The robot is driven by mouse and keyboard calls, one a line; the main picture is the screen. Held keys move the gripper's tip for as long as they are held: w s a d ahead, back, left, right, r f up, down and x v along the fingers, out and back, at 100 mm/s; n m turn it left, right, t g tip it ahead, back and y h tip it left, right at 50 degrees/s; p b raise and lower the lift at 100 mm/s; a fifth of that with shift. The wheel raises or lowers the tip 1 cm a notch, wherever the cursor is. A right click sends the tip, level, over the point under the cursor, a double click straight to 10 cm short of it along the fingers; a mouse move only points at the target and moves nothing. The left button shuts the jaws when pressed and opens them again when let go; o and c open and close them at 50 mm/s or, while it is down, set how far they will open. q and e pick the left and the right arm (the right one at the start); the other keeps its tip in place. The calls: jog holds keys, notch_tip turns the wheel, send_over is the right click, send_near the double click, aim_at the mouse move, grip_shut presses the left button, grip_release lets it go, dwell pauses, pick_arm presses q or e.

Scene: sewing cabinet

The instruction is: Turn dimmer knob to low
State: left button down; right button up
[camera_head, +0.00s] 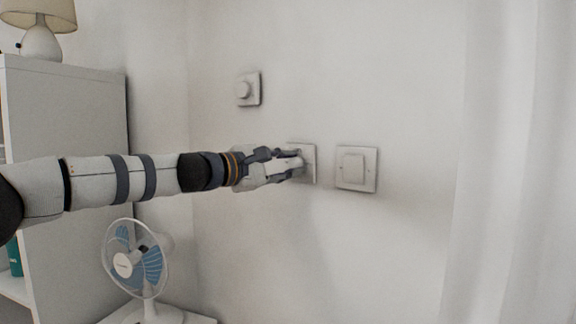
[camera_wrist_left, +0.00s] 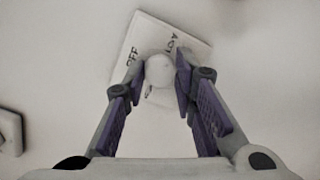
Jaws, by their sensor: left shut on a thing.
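The dimmer is a square white wall plate (camera_head: 309,163) with a knob, mostly hidden behind my left gripper in the head view. In the left wrist view the plate (camera_wrist_left: 194,45) looks tilted, and its round white knob (camera_wrist_left: 159,70) sits between the fingers. The plate has dark lettering: "OFF" to the left of the knob and what looks like "LOW" above right. A further mark below the knob is partly hidden. My left gripper (camera_head: 298,163) is shut on the knob, one finger on each side; it also shows in the left wrist view (camera_wrist_left: 160,78). My right gripper is not in view.
A white rocker switch (camera_head: 357,168) is just right of the dimmer. Another plate with a round knob (camera_head: 247,89) is up to the left. A white cabinet (camera_head: 75,120) with a lamp (camera_head: 42,30) and a fan (camera_head: 136,262) stand left. A pale curtain (camera_head: 520,160) hangs right.

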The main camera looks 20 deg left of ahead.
pick_arm(q)
jog(key=shift+n, duration=0.6)
jog(key=c, duration=1.3)
grip_release()
jog(key=v, duration=1.2)
jog(key=shift+f, duration=0.15)
